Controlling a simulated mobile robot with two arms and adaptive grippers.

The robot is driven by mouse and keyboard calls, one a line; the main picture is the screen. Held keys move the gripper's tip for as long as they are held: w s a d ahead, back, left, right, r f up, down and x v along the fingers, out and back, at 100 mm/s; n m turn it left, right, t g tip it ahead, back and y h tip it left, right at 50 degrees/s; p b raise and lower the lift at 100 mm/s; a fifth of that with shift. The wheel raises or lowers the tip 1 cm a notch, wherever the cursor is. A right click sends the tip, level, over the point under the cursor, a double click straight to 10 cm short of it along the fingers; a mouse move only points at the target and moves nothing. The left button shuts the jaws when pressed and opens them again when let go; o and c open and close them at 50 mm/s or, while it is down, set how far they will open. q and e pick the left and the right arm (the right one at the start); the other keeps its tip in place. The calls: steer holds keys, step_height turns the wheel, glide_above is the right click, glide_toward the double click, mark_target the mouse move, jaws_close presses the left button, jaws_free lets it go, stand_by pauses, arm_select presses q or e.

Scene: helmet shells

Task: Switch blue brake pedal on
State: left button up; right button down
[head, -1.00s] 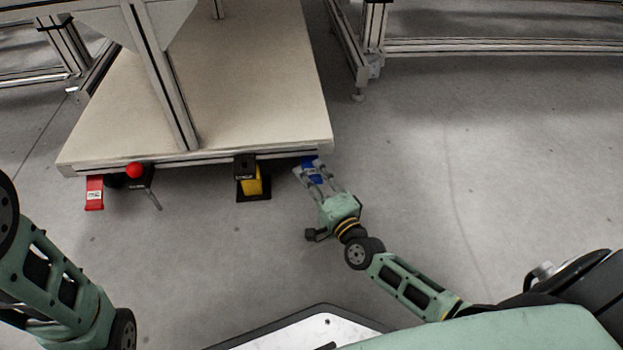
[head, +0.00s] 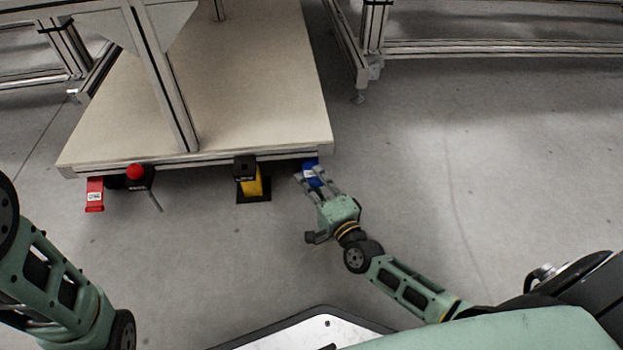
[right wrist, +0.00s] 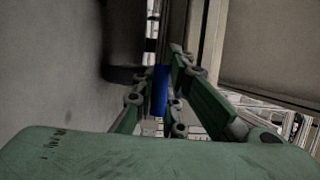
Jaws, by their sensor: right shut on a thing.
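The blue brake pedal (head: 311,176) hangs under the front right corner of the platform in the head view. My right gripper (head: 310,174) reaches it from the front, with one finger on each side, shut on the pedal. In the right wrist view the blue pedal (right wrist: 160,91) shows as a narrow strip between the fingers (right wrist: 158,85). The fingers hide part of the pedal, and its exact tilt is hard to tell. My left arm (head: 60,285) shows at the lower left, but its gripper is out of view.
A red pedal (head: 95,194), a red ball knob (head: 135,171) on a black mount and a yellow pedal (head: 252,182) sit along the front edge of the beige platform (head: 250,90). Bare grey floor (head: 480,180) lies to the right.

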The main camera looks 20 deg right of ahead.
steer(key=shift+w+d+f, duration=0.1)
steer(key=shift+f, duration=0.2)
steer(key=shift+n+t, duration=0.3)
steer(key=shift+t, duration=0.2)
